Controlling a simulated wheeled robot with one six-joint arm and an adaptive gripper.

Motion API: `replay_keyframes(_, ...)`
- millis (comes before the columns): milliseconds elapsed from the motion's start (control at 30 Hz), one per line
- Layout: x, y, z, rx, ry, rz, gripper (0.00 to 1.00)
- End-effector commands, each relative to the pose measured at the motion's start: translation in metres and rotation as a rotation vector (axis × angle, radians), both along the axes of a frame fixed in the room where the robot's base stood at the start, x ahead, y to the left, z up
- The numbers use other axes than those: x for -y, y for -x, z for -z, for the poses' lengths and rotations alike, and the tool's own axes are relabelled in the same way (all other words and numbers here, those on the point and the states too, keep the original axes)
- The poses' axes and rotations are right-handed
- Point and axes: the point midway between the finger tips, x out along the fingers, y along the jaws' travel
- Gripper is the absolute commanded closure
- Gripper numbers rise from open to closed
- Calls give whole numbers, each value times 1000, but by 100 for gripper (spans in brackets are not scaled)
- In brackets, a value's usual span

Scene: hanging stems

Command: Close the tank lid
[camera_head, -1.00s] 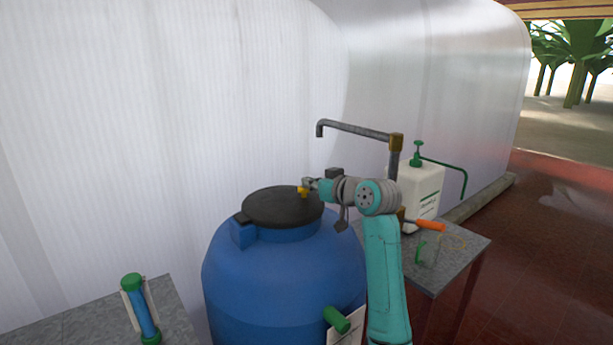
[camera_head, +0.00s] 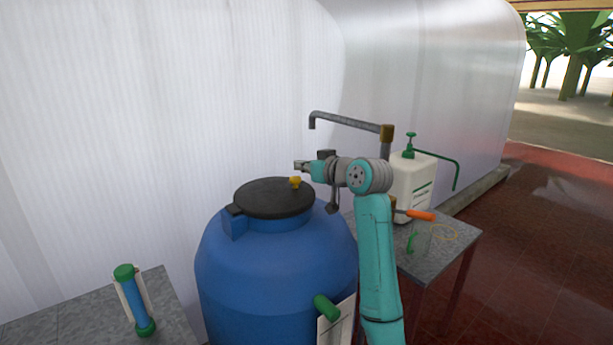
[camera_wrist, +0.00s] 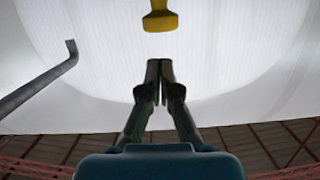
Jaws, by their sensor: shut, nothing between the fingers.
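The blue tank (camera_head: 275,265) stands in the middle of the head view. Its round black lid (camera_head: 268,198) lies flat over the tank's opening, with a hinge block at its left edge. A yellow knob (camera_head: 295,183) sits at the lid's right edge; it also shows at the top of the wrist view (camera_wrist: 160,16). My gripper (camera_head: 298,165) is just above the knob and apart from it. In the wrist view, its fingertips (camera_wrist: 160,63) are together, with nothing between them.
A bent metal pipe (camera_head: 345,121) rises behind my arm. A white sprayer (camera_head: 412,185) and an orange-handled tool (camera_head: 420,215) are on the right table (camera_head: 440,250). A pale curved wall is behind the tank.

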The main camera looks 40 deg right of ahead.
Motion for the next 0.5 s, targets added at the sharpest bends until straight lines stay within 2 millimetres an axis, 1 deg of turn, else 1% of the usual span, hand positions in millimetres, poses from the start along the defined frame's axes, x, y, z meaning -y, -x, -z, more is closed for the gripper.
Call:
replay_keyframes(33, -3, -4, -11, 4, 2, -2, 100)
replay_keyframes(67, -4, -6, -17, 5, 2, -2, 100)
replay_keyframes(100, -2, 4, -15, 4, 1, 1, 100)
replay_keyframes(200, -2, 23, -18, 4, 2, 2, 100)
replay_keyframes(400, -2, 59, -26, 6, 2, 1, 100)
replay_keyframes(500, -2, 74, -29, 6, 2, 2, 100)
